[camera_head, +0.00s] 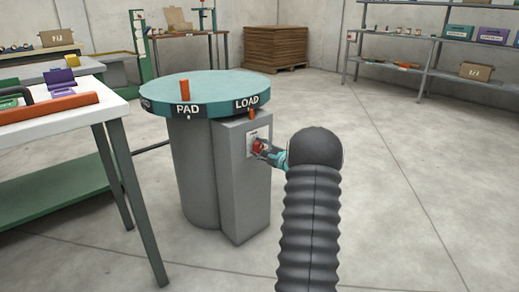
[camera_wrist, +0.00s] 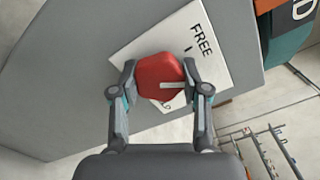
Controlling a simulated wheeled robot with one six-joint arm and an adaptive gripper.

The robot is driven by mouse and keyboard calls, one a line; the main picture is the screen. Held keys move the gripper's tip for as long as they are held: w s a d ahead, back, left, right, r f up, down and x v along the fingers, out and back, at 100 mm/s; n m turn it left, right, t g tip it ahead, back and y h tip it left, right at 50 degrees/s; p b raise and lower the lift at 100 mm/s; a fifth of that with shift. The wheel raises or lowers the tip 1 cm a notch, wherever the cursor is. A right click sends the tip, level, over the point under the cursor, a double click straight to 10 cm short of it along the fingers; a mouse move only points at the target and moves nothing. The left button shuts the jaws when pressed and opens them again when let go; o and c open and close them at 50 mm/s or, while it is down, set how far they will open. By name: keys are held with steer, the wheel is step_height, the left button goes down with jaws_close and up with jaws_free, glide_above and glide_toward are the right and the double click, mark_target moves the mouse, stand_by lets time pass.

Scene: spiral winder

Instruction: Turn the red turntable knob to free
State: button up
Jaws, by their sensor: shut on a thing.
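The red turntable knob (camera_wrist: 160,77) sits on a white label plate (camera_wrist: 140,45) marked FREE, on the side of a grey box. A pale pointer line on the knob runs sideways in the wrist view, and the FREE mark is up and to the right of the knob. My gripper (camera_wrist: 158,84) has one finger on each side of the knob and is shut on it. In the head view the knob (camera_head: 259,146) shows at my gripper (camera_head: 266,150). The plate's other lettering is mostly hidden behind the knob and fingers.
The teal turntable (camera_head: 205,90), with PAD and LOAD labels and orange pegs, overhangs the grey box (camera_head: 243,190). A white table (camera_head: 60,112) stands at the left. Shelves (camera_head: 440,55) stand at the back right. The floor at the right is clear.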

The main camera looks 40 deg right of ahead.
steer(key=n, duration=0.5)
steer(key=shift+n, duration=0.4)
stand_by(0.4)
steer(key=o, duration=1.1)
steer(key=shift+o, duration=0.2)
steer(key=shift+s, duration=0.1)
steer(key=s, duration=1.1)
steer(key=shift+s+d, duration=0.35)
steer(key=shift+d, duration=0.1)
